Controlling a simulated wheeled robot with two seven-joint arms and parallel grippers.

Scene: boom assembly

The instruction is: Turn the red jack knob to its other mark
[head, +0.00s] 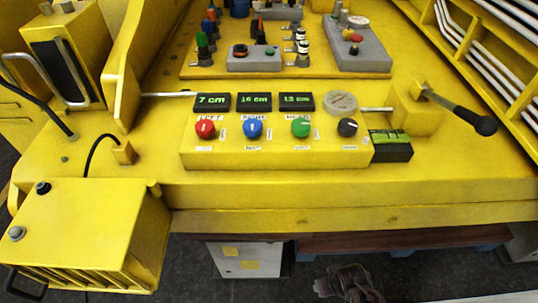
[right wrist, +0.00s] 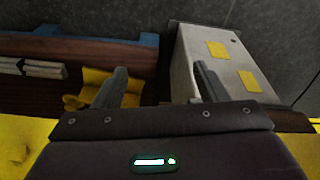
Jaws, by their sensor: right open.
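The red jack knob (head: 205,129) is the leftmost of three coloured knobs on the front of a yellow control box (head: 275,157). Small white labels lie around it; their text and the knob's exact pointing are too small to read surely. A display (head: 212,103) above it reads 7 cm. My right gripper (right wrist: 160,84) is open and empty in the right wrist view, its two fingers wide apart. The knob is not in that view.
A blue knob (head: 253,128), a green knob (head: 300,126) and a black knob (head: 348,127) share the box. A black-handled lever (head: 455,109) juts out at right. A yellow ribbed box (head: 85,232) stands at front left. A white cabinet (head: 247,259) is below the deck's edge.

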